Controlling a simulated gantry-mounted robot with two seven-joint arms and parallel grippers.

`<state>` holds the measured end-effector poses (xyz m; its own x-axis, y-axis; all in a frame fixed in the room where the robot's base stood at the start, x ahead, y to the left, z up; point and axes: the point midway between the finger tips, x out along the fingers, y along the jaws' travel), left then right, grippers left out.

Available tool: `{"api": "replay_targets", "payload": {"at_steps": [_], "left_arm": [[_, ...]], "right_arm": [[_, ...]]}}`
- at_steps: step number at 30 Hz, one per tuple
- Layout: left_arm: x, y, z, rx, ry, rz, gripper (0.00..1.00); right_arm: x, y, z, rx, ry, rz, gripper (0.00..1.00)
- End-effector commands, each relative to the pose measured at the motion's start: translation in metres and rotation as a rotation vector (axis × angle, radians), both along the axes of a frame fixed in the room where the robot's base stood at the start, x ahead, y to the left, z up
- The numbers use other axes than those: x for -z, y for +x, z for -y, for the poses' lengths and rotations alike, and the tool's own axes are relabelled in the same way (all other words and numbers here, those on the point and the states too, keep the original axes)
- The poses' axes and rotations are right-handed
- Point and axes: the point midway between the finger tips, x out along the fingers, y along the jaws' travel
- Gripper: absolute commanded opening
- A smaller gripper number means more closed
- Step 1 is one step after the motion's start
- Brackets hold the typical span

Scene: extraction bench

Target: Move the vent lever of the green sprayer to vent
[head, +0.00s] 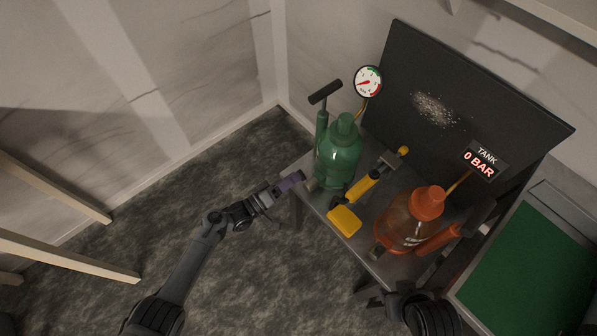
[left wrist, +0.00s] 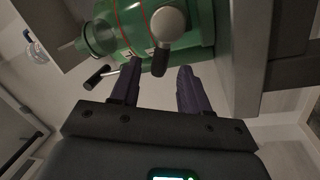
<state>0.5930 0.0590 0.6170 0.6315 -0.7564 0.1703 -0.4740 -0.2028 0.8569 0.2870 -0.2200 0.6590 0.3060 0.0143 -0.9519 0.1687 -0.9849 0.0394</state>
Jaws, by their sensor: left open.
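The green sprayer (head: 340,158) stands upright at the left end of the dark bench. In the left wrist view its green body (left wrist: 115,25) fills the top. I cannot tell for certain which is the vent lever. My left gripper (head: 294,181) is beside the sprayer's lower left side. In the left wrist view its purple fingers (left wrist: 158,84) are open, with the dark grip in front of the gap, apparently not held.
An orange sprayer (head: 408,222) stands at the bench's right, with a yellow-handled tool (head: 366,187) between the sprayers. A dial gauge (head: 368,81) and a TANK display reading 0 BAR (head: 480,160) stand near the dark back panel (head: 460,95). A green-topped surface (head: 525,260) lies right.

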Motion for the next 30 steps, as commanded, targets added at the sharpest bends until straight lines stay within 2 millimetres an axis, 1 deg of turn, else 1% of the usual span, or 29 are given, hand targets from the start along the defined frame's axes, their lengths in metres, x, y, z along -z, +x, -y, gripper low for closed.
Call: {"api": "replay_targets", "payload": {"at_steps": [1, 6, 12, 18, 30], "left_arm": [[0.000, -0.006, -0.008, -0.002, 0.002, -0.002, 0.46], [0.005, -0.024, -0.030, -0.002, 0.002, -0.001, 0.46], [0.010, -0.039, -0.048, 0.000, 0.001, -0.001, 0.46], [0.012, -0.045, -0.054, -0.001, 0.000, 0.000, 0.46], [0.012, -0.045, -0.054, -0.001, 0.000, 0.000, 0.46]], "right_arm": [[-0.006, 0.000, 0.000, 0.001, 0.001, 0.000, 0.43], [-0.014, 0.000, -0.001, 0.003, 0.004, 0.000, 0.43], [-0.018, 0.000, -0.002, 0.005, 0.009, 0.000, 0.43], [-0.020, 0.000, -0.002, 0.006, 0.010, 0.001, 0.43], [-0.019, 0.000, -0.001, 0.004, 0.007, 0.000, 0.43]]}}
